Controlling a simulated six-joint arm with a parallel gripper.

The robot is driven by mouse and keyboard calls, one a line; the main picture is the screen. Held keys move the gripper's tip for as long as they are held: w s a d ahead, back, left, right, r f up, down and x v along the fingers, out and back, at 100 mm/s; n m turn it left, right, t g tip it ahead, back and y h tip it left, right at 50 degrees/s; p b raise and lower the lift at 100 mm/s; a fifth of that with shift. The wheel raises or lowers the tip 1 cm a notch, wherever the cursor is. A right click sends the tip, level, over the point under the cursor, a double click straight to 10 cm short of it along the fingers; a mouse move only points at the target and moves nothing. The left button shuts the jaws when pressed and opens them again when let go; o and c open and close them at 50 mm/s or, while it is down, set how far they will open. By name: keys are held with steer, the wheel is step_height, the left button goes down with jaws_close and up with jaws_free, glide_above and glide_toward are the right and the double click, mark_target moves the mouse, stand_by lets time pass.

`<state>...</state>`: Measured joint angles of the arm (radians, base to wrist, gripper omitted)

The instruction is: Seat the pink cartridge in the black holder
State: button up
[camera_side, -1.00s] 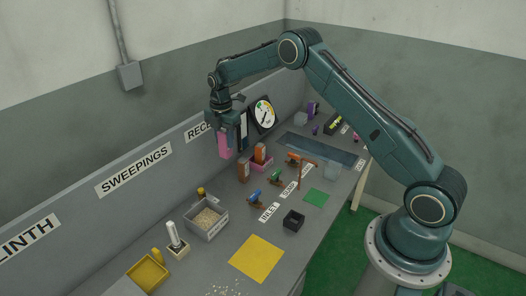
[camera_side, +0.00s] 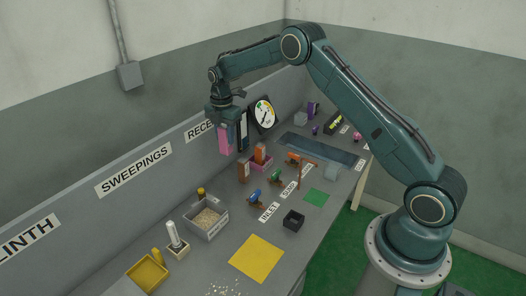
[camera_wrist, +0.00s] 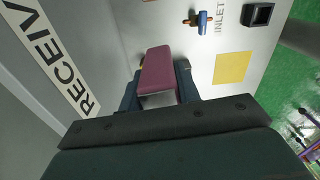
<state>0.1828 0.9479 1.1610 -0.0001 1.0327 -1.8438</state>
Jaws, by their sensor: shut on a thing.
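My gripper (camera_side: 225,127) is shut on the pink cartridge (camera_side: 226,142) and holds it upright, high above the bench near the back wall. In the wrist view the cartridge (camera_wrist: 158,72) sits between the two fingers (camera_wrist: 158,85), reaching out past them. The black holder (camera_side: 293,220) is a small open-topped square box on the bench, apart from the cartridge and toward the front edge. It also shows at the top right of the wrist view (camera_wrist: 257,15), and its inside looks empty.
Blue, green and orange valves (camera_side: 275,177) stand between the gripper and the holder. A pink tray (camera_side: 262,165) with an orange block is beside a brown block (camera_side: 243,170). A gauge (camera_side: 263,113) is on the back wall.

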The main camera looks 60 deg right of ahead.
steer(key=shift+s+d+r, duration=0.1)
steer(key=shift+s+d, duration=0.1)
steer(key=shift+s, duration=0.35)
steer(key=s+m, duration=0.1)
steer(key=s, duration=2.4)
steer(key=shift+s+d, duration=0.35)
steer(key=shift+s, duration=0.05)
step_height(320, 180, down, 16)
steer(key=shift+f, duration=1.95)
steer(key=shift+f, duration=0.15)
